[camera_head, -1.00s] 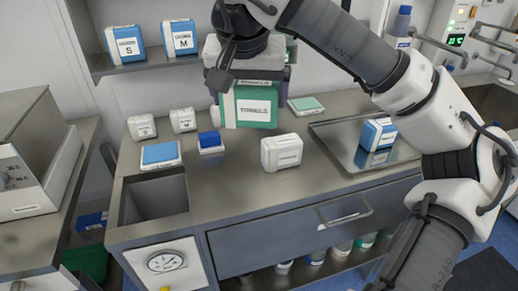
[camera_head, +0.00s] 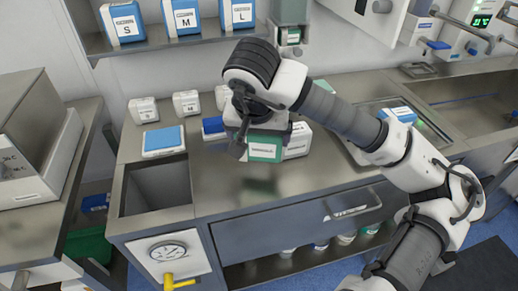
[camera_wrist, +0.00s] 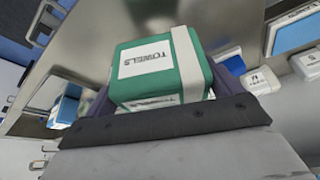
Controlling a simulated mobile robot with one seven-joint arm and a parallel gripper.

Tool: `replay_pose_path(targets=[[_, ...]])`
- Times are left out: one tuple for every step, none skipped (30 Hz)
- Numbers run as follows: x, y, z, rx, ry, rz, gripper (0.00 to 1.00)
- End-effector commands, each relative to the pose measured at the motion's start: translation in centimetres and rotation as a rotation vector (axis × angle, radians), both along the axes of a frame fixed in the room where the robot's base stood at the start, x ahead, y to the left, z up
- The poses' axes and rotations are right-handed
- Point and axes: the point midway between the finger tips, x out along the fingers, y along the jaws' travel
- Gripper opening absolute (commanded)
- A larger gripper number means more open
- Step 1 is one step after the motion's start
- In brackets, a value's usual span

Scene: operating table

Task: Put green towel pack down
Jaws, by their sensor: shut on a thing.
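The green towel pack (camera_head: 264,150) has a white label and a white band. In the head view its lower part shows beneath my gripper (camera_head: 266,138), above the middle of the steel counter (camera_head: 230,185). In the wrist view the pack (camera_wrist: 135,85) sits upside down in the picture between the dark fingers of my gripper (camera_wrist: 165,92), which is shut on it. A dark greenish reflection lies on the counter below the pack. I cannot tell how large the gap to the counter is. My wrist hides the pack's top.
A white pack (camera_head: 298,140) stands close to the right of the towel pack. A blue-topped pack (camera_head: 163,140) and a blue item (camera_head: 213,127) lie to the left, near the sunken bin (camera_head: 157,188). The counter in front is clear. A metal tray (camera_head: 358,153) is at right.

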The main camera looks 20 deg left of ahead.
Motion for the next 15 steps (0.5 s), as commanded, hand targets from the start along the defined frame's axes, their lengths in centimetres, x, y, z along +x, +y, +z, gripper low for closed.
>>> replay_pose_path(targets=[[0.0, 0.0, -0.6, 0.001, 0.002, -0.001, 0.65], [0.0, 0.0, -0.8, 0.000, 0.001, -0.001, 0.65], [0.1, 0.0, -1.1, 0.001, -0.001, -0.001, 0.65], [0.0, 0.0, -1.2, 0.000, -0.001, -0.001, 0.65], [0.0, 0.0, -1.5, 0.000, 0.000, -0.001, 0.65], [0.0, 0.0, -1.9, 0.000, 0.002, 0.000, 0.65], [0.0, 0.0, -2.3, 0.001, 0.002, -0.001, 0.65], [0.0, 0.0, -2.8, 0.001, 0.002, -0.001, 0.65], [0.0, 0.0, -3.4, 0.000, 0.003, -0.001, 0.65], [0.0, 0.0, -3.8, -0.001, 0.003, 0.000, 0.65], [0.0, 0.0, -4.2, 0.001, 0.002, -0.001, 0.65], [0.0, 0.0, -4.6, 0.000, 0.002, -0.001, 0.65], [0.0, 0.0, -4.8, 0.000, 0.002, 0.000, 0.65], [0.0, 0.0, -5.0, 0.000, 0.000, -0.001, 0.65], [0.0, 0.0, -5.1, 0.001, -0.001, -0.001, 0.65]])
